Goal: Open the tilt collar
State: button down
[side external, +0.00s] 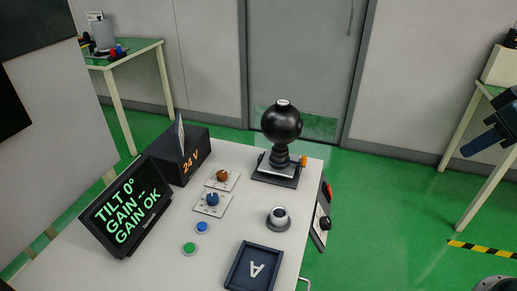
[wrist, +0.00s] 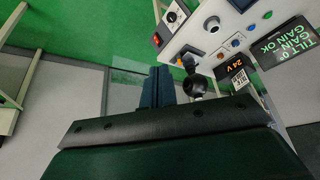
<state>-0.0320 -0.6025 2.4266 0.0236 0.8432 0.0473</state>
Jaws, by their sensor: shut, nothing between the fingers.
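A black ball-shaped camera head (side external: 282,122) stands upright on a ribbed dark neck and a flat base (side external: 272,176) at the table's back right. I cannot tell which ring on the neck is the tilt collar, or whether it is open. A small orange knob (side external: 303,160) sits beside the neck. The camera head also shows in the wrist view (wrist: 198,84), right of my fingers. My gripper (wrist: 158,72) is shut and empty. In the side view my gripper (side external: 470,147) is at the far right, well apart from the camera and off the table.
A screen (side external: 125,208) reads "TILT 0°", "GAIN -", "GAIN OK". A black "24 V" box (side external: 180,155), orange and blue knobs, blue and green buttons, a round grey-collared part (side external: 279,218) and an "A" tray (side external: 233,272) share the white table. Open floor lies between gripper and table.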

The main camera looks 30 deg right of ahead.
jog(key=s, duration=0.4)
jog(key=shift+d+f, duration=0.1)
jog(key=shift+f, duration=0.2)
jog(key=c, duration=1.6)
grip_release()
jog(key=shift+w, duration=0.1)
jog(key=shift+o, duration=1.1)
jog(key=shift+w, duration=0.2)
jog(key=w+a+f+n+t, duration=0.1)
jog(key=w+f, duration=0.1)
jog(key=w, duration=0.7)
jog(key=w+a+f+t, duration=0.1)
jog(key=w+f, duration=0.2)
jog(key=w, duration=0.7)
jog(key=t+y, duration=0.1)
jog(key=t, duration=0.1)
send_near(305, 157)
jog(key=v, duration=0.4)
jog(key=shift+w+n, duration=0.3)
jog(key=shift+w, duration=0.1)
jog(key=shift+s+f+x, duration=0.1)
jog(key=shift+x, duration=3.3)
jog(key=shift+s+f+x, duration=0.1)
jog(key=shift+x, duration=3.3)
